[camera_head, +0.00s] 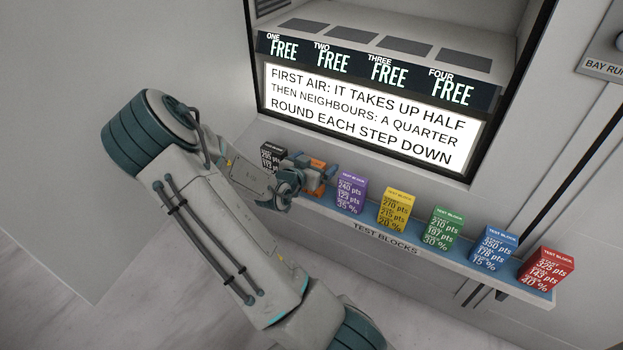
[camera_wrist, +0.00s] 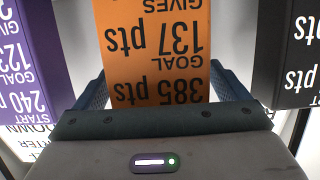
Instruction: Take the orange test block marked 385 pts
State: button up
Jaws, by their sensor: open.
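The orange test block (camera_wrist: 152,40) stands upright between the two fingers of my gripper (camera_wrist: 160,88) in the wrist view. Its label reads 385 pts and 137 pts, upside down there. The blue fingers lie on either side of it, with a narrow gap visible, so my gripper is open around it. In the head view my gripper (camera_head: 308,180) is at the shelf and covers much of the orange block (camera_head: 318,163).
The black block (camera_head: 271,158) and the purple block (camera_head: 351,189) stand close on either side. Yellow (camera_head: 397,205), green (camera_head: 443,228), blue (camera_head: 494,247) and red (camera_head: 547,269) blocks continue along the narrow shelf (camera_head: 390,238). A lit rule sign (camera_head: 370,115) is behind.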

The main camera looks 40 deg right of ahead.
jog(key=shift+r, duration=0.1)
jog(key=c, duration=1.4)
